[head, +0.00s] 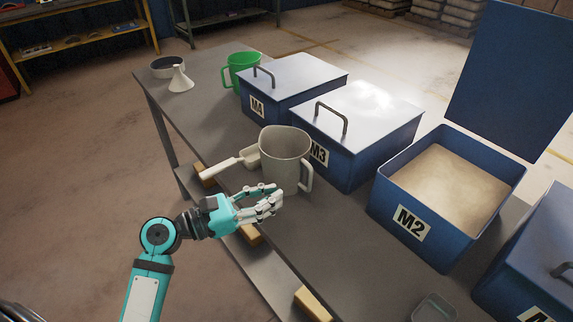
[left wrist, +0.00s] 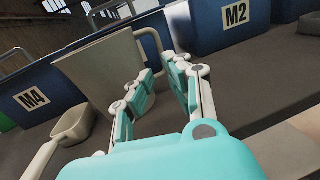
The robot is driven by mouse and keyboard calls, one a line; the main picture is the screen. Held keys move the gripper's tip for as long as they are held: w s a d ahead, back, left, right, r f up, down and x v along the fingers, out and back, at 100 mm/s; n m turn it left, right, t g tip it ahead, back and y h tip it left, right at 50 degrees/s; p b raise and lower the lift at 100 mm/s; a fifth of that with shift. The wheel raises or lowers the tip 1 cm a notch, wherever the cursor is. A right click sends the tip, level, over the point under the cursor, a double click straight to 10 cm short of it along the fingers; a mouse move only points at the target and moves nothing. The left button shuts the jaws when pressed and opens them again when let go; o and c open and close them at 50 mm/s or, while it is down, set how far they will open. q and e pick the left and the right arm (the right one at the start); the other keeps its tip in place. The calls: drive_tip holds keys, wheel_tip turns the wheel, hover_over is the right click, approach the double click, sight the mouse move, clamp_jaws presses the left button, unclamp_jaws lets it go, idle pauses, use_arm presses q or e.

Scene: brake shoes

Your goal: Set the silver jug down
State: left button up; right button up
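The silver jug (head: 283,158) is grey, open-topped and upright, and appears to stand on the grey table in front of the M3 box. Its handle (head: 307,177) faces right in the head view. In the left wrist view the jug (left wrist: 103,72) is beyond and left of the fingers, with its handle (left wrist: 154,43) behind them; its lower part is partly hidden. My left gripper (head: 270,201) is at the table's front edge, just in front of the jug. Its fingers (left wrist: 163,88) are apart with nothing seen between them. My right gripper is not in view.
A white scoop (head: 230,167) lies just left of the jug. Lidded boxes M4 (head: 265,108) and M3 (head: 368,155) stand behind; open box M2 (head: 396,222) holds pale powder. A green jug (head: 233,69) and white funnel (head: 180,80) are farther back. Bare table (head: 355,235) lies right of the jug.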

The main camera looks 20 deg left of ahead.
sight(290, 167)
use_arm(q)
drive_tip(key=x, duration=0.8)
drive_tip(key=shift+f+p, duration=0.15)
drive_tip(key=shift+p, duration=0.15)
drive_tip(key=shift+s, duration=0.1)
clamp_jaws()
